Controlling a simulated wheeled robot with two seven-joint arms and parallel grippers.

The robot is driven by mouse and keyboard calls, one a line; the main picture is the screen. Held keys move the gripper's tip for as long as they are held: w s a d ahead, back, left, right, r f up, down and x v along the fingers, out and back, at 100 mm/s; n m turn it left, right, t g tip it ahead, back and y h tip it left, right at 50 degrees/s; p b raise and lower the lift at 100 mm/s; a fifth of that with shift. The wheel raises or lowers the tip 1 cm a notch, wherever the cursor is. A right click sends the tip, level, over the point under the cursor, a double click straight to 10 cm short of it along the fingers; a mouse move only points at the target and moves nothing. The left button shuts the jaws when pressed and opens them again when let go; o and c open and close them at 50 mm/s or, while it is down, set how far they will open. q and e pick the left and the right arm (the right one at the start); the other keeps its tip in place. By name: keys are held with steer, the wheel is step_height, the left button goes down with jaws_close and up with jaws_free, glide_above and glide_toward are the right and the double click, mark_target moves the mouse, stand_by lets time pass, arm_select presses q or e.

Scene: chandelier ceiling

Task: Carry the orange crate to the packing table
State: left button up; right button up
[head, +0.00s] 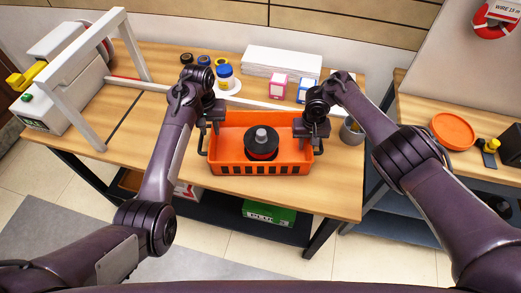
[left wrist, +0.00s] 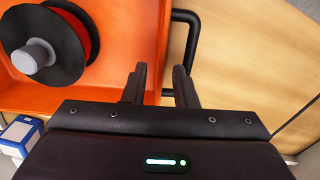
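The orange crate (head: 285,165) sits level on a wooden table (head: 335,190) near its front edge, with a dark spool (head: 261,142) inside. The spool also shows in the left wrist view (left wrist: 45,50), with a grey core and red winding. My left gripper (head: 208,128) is at the crate's left end. In the left wrist view its fingers (left wrist: 161,85) are apart, with the end of the black side handle (left wrist: 192,45) showing between them. My right gripper (head: 312,130) is at the crate's right end by the other handle; its finger gap is hidden. Which table is the packing table is unclear.
A white arch machine (head: 128,50) stands on the table's left. A second table (head: 420,108) at right holds an orange dish (head: 453,130).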

arm_select(q)
steer(key=shift+r, duration=0.1)
arm_select(e)
step_height(320, 180, up, 7)
steer(key=shift+r, duration=0.2)
arm_select(q)
steer(key=shift+r, duration=0.1)
arm_select(e)
steer(key=shift+r, duration=0.15)
